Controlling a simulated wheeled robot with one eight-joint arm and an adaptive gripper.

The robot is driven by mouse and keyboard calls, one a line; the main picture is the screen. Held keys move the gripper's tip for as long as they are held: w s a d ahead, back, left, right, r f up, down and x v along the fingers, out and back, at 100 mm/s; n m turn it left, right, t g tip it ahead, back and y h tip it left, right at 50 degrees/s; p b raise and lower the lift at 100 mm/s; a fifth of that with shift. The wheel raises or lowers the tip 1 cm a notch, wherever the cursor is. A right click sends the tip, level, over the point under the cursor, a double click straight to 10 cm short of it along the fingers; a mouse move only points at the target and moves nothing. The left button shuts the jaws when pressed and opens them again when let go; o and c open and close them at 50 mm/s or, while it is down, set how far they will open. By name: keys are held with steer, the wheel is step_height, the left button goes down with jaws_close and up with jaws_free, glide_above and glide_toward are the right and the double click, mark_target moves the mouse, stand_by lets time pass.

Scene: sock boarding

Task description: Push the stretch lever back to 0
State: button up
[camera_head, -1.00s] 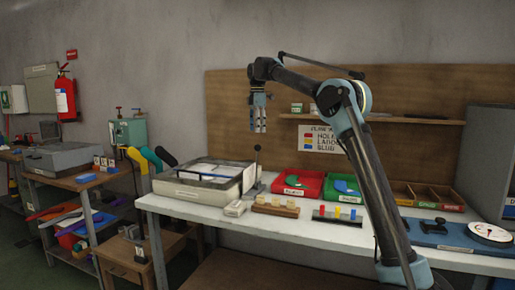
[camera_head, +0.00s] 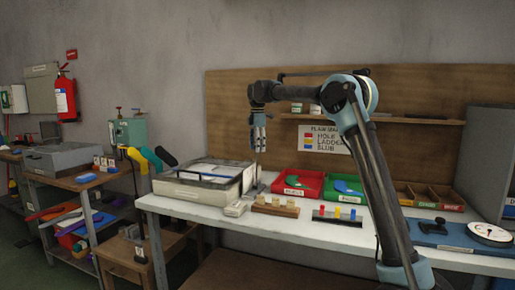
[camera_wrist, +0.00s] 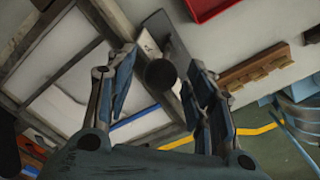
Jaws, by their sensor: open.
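The lever stands at the right end of the grey framed light box (camera_head: 183,190) on the white table. Its round dark knob (camera_wrist: 160,74) shows in the wrist view above a grey plate, between my fingers as seen from above. In the head view my gripper (camera_head: 259,150) points down over the lever and hides its knob; only the lower shaft (camera_head: 257,173) shows. My gripper is open, with a finger on each side of the knob in the wrist view (camera_wrist: 162,60). I cannot tell whether a finger touches it. No scale marking is readable.
A red bin (camera_head: 298,186) and a green bin (camera_head: 343,188) stand to the right of the lever. A wooden block (camera_head: 275,209) and a small pale box (camera_head: 235,208) lie in front. A blue board (camera_head: 450,238) with a dial (camera_head: 490,233) is far right.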

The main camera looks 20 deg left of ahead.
jaws_close()
steer(key=w+f, duration=0.1)
steer(key=w, duration=0.5)
steer(key=shift+d+f, duration=0.3)
steer(key=shift+f, duration=0.05)
steer(key=shift+w, duration=0.15)
steer(key=shift+c, duration=2.1)
jaws_free()
steer(key=o, duration=0.4)
steer(key=shift+w+f, duration=0.15)
steer(key=shift+f, duration=0.05)
steer(key=shift+r, duration=0.1)
steer(key=shift+r, duration=0.1)
step_height(320, 180, up, 12)
steer(key=shift+f, duration=0.2)
